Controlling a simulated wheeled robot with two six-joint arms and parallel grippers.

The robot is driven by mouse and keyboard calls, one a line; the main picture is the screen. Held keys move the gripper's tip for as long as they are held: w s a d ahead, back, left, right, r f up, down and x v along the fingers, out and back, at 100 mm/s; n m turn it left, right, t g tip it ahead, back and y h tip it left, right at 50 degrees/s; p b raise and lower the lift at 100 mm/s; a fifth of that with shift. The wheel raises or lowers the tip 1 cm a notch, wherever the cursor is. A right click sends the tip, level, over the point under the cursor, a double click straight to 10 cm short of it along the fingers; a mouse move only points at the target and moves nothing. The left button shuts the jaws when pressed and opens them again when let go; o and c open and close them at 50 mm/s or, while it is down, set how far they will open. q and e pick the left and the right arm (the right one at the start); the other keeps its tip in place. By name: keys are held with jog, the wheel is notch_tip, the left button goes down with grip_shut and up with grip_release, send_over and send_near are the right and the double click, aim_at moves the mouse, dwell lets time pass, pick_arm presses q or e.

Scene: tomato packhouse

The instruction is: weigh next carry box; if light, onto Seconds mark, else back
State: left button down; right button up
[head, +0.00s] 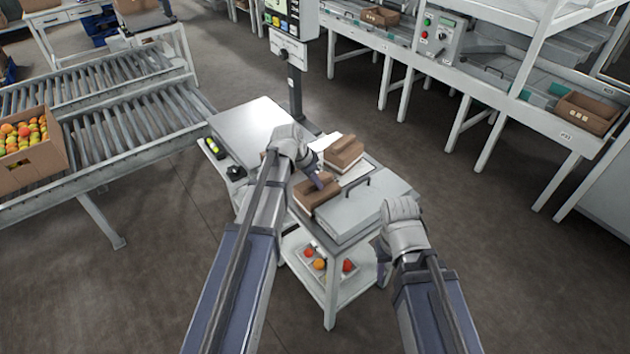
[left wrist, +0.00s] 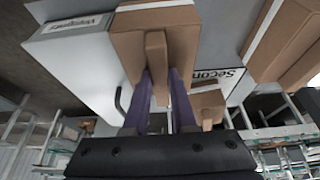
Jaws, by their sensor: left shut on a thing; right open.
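My left gripper (head: 318,181) is shut on the handle of a brown carry box (head: 316,197) on the trolley, beside a pale lidded case. In the left wrist view its purple fingers (left wrist: 160,98) stand on both sides of the handle of that box (left wrist: 185,42). I cannot tell whether the box is lifted clear. Another brown carry box (head: 344,150) stands just behind it. A partly hidden "Secon…" mark (left wrist: 215,76) shows beside the held box in the left wrist view. The flat scale plate (head: 247,128) looks empty. My right gripper (head: 383,248) is open, right of the trolley.
The pale case (head: 352,216) has a dark handle. The scale display (head: 288,18) stands on a post behind the trolley. Tomatoes (head: 318,264) lie on the lower shelf. A roller conveyor (head: 125,135) with a tomato carton (head: 30,165) is left; a bench (head: 480,85) is right.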

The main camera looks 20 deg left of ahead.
pick_arm(q)
jog(key=shift+f+b, duration=0.3)
dwell(0.4)
jog(key=c, duration=0.7)
grip_release()
jog(key=shift+c, duration=1.4)
notch_tip(320, 180, up, 7)
jog(key=p, duration=0.7)
jog(key=shift+r, duration=0.1)
jog(key=shift+s, duration=0.1)
